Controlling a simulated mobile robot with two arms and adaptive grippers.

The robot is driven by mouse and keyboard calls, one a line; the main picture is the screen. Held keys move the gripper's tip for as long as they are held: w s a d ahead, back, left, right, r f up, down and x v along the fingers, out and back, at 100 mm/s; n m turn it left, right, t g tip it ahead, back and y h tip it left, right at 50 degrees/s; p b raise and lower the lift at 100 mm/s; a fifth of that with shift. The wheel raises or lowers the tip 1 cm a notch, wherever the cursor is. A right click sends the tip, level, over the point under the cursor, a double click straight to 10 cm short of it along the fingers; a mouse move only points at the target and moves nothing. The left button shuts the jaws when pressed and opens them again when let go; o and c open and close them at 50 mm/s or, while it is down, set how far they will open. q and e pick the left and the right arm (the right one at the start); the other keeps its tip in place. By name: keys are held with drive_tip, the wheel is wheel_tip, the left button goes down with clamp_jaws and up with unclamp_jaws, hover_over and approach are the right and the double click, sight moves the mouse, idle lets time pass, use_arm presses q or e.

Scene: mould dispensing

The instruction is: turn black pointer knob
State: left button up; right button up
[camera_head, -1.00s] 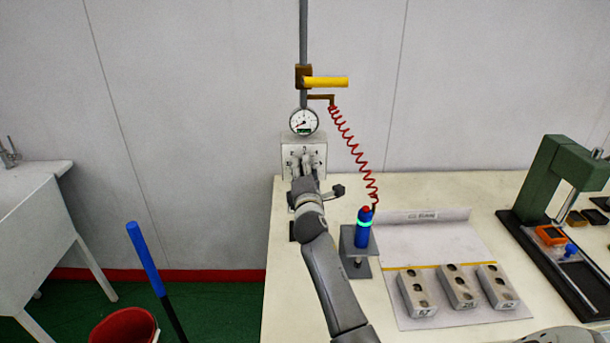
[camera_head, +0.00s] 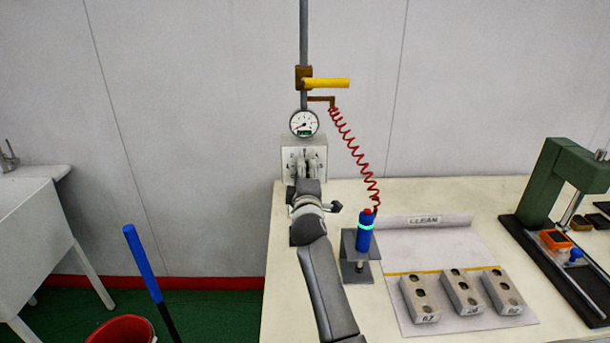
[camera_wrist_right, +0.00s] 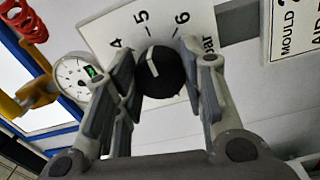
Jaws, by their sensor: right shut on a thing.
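The black pointer knob (camera_wrist_right: 165,80) shows in the right wrist view on a pale dial plate (camera_wrist_right: 185,14) with the marks 4, 5, 6 and "bar". Its white pointer line points close to the 5. My right gripper (camera_wrist_right: 160,62) is shut on the knob, one finger on each side. In the head view my right gripper (camera_head: 304,168) is at the grey regulator panel (camera_head: 290,152) and hides the knob. A round gauge (camera_head: 303,123) sits just above the panel; it also shows in the right wrist view (camera_wrist_right: 72,75). My left gripper is out of view.
A yellow handle (camera_head: 326,83) and a coiled red hose (camera_head: 350,145) are above and right of the panel. A blue nozzle (camera_head: 364,235) stands in a grey holder (camera_head: 347,262). Several metal moulds (camera_head: 461,293) lie on a mat to the right.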

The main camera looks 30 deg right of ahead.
idle(0.3)
drive_tip(key=o, duration=1)
drive_tip(key=shift+d, duration=0.1)
drive_tip(key=v, duration=1.2)
